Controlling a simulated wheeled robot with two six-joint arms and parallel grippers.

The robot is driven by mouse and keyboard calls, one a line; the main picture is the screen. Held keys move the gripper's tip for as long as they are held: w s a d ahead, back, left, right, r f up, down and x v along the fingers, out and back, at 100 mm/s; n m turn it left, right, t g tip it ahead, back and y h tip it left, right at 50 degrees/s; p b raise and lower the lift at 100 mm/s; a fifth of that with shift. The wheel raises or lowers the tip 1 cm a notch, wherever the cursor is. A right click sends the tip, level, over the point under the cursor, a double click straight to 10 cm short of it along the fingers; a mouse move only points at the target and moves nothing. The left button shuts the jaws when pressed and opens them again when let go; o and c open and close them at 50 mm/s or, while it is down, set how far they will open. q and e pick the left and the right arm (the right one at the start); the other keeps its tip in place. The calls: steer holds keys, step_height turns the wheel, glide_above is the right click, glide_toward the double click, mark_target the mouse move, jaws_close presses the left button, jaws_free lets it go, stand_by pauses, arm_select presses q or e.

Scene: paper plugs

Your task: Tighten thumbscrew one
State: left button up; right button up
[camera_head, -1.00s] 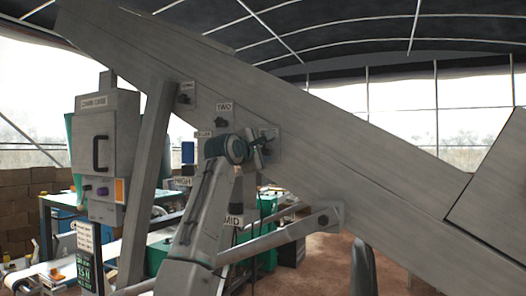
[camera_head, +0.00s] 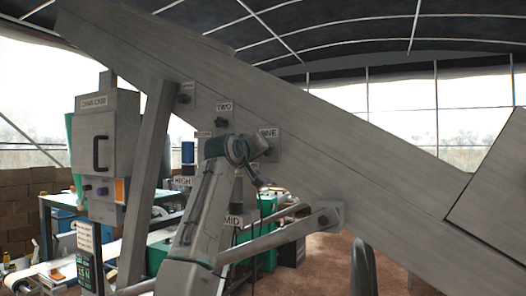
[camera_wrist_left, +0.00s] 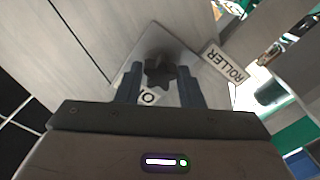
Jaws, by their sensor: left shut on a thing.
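Thumbscrew one is a dark lobed knob (camera_wrist_left: 160,70) on a grey plate (camera_wrist_left: 192,62), seen in the left wrist view. A white label (camera_wrist_left: 148,97) showing an "O" is partly hidden behind a finger. My left gripper (camera_wrist_left: 160,76) has one finger on each side of the knob and is shut on it. In the head view my left gripper (camera_head: 259,153) is at the plate under the label ending in "NE" (camera_head: 268,132), mostly hidden by my wrist. My right gripper is not in view.
The plate sits on a sloping grey conveyor side (camera_head: 330,150). A knob labelled TWO (camera_head: 222,121) and another knob (camera_head: 185,98) are up-left. A ROLLER label (camera_wrist_left: 226,63) is beside the plate. A brace (camera_head: 285,235) runs below and a grey control box (camera_head: 108,150) stands left.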

arm_select(q)
steer(key=m, duration=0.5)
steer(key=shift+m, duration=0.3)
steer(key=o, duration=0.9)
steer(key=shift+o, duration=0.2)
steer(key=b+v, duration=0.4)
